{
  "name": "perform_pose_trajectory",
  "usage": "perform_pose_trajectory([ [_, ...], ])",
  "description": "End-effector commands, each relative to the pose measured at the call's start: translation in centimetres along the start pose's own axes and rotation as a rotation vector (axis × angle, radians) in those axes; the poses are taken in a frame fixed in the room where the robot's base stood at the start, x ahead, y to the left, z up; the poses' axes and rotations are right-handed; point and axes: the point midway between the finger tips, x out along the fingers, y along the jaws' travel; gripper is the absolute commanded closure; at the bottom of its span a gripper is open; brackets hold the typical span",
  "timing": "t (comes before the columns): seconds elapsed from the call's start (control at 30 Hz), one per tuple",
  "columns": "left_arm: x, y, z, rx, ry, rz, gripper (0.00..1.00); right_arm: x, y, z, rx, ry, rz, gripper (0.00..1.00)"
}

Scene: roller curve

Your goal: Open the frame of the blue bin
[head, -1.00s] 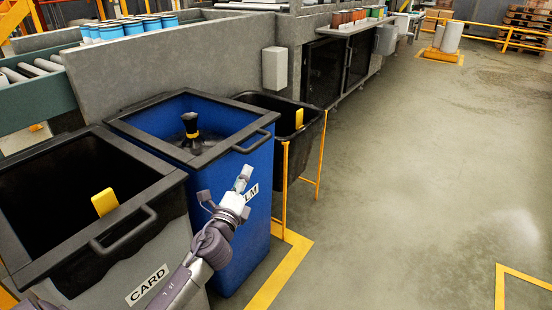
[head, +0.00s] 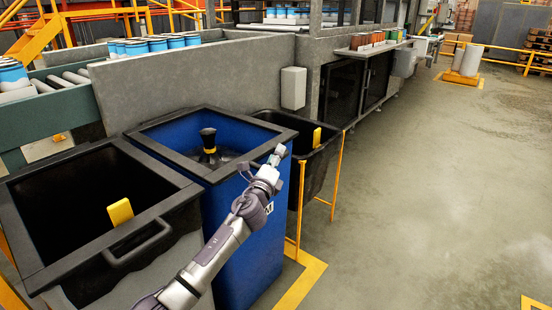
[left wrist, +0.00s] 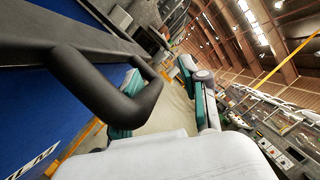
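The blue bin (head: 242,245) stands between two other bins, with a black square frame (head: 172,155) lying flat on its top. The frame's front handle is mostly hidden behind my left gripper (head: 274,158) in the head view. In the left wrist view the black bent handle (left wrist: 110,95) sticks out from the frame (left wrist: 85,35), close to the camera. My left gripper (left wrist: 165,90) is open at the handle. The handle overlaps the left finger; a gap shows towards the right finger. I cannot tell whether they touch. My right gripper is not in view.
A grey CARD-side bin with a black frame and yellow tab (head: 120,212) stands at left. A black bin (head: 312,172) with yellow posts (head: 300,205) stands at right. A black funnel-like piece (head: 209,143) is inside the blue bin. Open floor (head: 440,190) lies right.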

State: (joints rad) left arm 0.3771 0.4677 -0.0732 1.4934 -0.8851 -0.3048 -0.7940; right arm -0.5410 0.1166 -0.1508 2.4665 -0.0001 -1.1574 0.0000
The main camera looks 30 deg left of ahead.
Motion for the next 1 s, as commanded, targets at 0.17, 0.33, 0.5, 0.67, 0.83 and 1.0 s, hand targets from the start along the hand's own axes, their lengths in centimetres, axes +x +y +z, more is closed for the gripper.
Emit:
perform_pose_trajectory([
  [0.17,0.31,-0.1,-0.03,-0.001,0.001,-0.002,0.57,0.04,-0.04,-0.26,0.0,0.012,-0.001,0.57],
  [0.33,0.28,-0.1,-0.02,-0.001,0.001,-0.002,0.61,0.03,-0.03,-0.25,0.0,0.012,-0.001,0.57],
  [0.5,0.26,-0.12,-0.05,-0.001,0.002,-0.002,0.89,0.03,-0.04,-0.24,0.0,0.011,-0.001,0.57],
  [0.67,0.24,-0.17,-0.13,-0.002,0.003,-0.004,1.0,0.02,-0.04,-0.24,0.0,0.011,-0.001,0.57],
  [0.83,0.23,-0.21,-0.21,-0.002,0.005,-0.005,1.0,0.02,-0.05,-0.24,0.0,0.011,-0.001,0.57],
  [1.0,0.26,-0.42,-0.16,-0.004,0.006,-0.005,1.0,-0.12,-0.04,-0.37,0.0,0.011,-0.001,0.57],
])
